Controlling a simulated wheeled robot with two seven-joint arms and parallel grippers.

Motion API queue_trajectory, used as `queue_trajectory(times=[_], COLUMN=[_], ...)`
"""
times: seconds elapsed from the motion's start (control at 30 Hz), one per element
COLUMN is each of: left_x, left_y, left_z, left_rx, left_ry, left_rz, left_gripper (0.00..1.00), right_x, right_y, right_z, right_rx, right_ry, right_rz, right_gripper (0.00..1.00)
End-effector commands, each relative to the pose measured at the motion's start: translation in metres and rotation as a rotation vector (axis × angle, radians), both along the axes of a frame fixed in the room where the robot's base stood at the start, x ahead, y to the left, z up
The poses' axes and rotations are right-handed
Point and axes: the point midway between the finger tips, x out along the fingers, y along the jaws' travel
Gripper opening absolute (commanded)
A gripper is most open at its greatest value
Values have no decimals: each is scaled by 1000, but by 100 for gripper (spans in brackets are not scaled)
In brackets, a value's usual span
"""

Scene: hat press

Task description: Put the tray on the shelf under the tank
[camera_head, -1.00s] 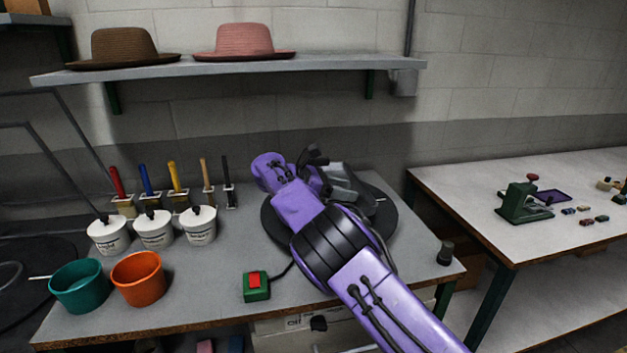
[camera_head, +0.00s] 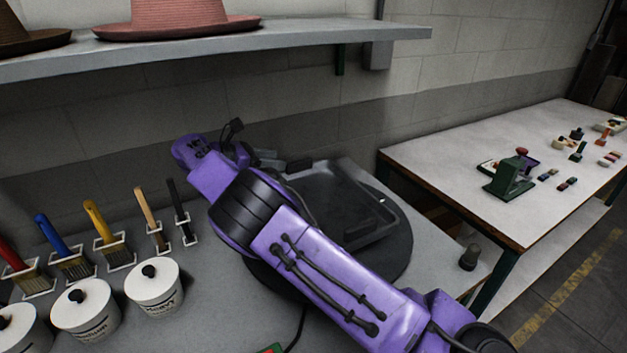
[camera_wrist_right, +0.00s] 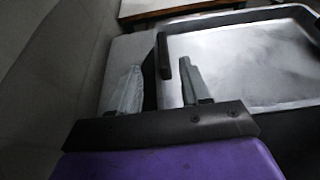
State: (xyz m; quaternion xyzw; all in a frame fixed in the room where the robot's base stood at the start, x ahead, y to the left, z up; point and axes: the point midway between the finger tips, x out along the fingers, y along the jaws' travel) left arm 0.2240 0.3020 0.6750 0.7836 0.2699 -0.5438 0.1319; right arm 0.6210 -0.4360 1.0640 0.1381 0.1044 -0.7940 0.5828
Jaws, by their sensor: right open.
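The tray (camera_head: 338,192) is dark grey with a raised rim. It lies on a round black plate (camera_head: 398,255) on the workbench, partly hidden by my right arm. My right gripper (camera_head: 285,165) is at the tray's far left edge. In the right wrist view the tray (camera_wrist_right: 245,65) looks pale and shiny, and the open fingers of my right gripper (camera_wrist_right: 178,75) are at its left rim. I cannot tell whether the rim is between the fingers. My left gripper is out of view. I cannot make out a tank.
White lidded pots (camera_head: 155,288) and several brushes (camera_head: 108,245) stand on the bench at left. A wall shelf (camera_head: 220,48) with hats hangs above. A second table (camera_head: 450,165) at right holds a green press (camera_head: 508,180) and has a lower shelf (camera_head: 560,240).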

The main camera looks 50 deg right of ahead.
Motion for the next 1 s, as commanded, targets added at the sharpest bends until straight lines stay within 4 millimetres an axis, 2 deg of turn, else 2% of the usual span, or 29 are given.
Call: queue_trajectory(times=[0.03, 0.17, 0.33, 0.43, 0.7, 0.73, 0.87, 1.0], left_x=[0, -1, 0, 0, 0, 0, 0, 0], left_y=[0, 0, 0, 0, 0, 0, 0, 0], left_z=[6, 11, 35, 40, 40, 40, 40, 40], left_rx=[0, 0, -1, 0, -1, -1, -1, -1], left_ry=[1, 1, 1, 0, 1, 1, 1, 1], left_rz=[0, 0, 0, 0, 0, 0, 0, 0], left_gripper=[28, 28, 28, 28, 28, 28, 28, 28], right_x=[-3, -7, -12, -17, -18, -18, -18, -18], right_y=[-10, -25, -51, -66, -72, -72, -72, -72], right_z=[0, -8, -15, -24, -31, -31, -31, -30], right_rx=[0, -1, -2, -1, 0, 0, 0, -1], right_ry=[4, 4, 9, 6, 3, 3, 3, 3], right_rz=[-5, -5, -7, -6, -4, -4, -4, -2], right_gripper=[47, 47, 47, 47, 47, 44, 1, 0])
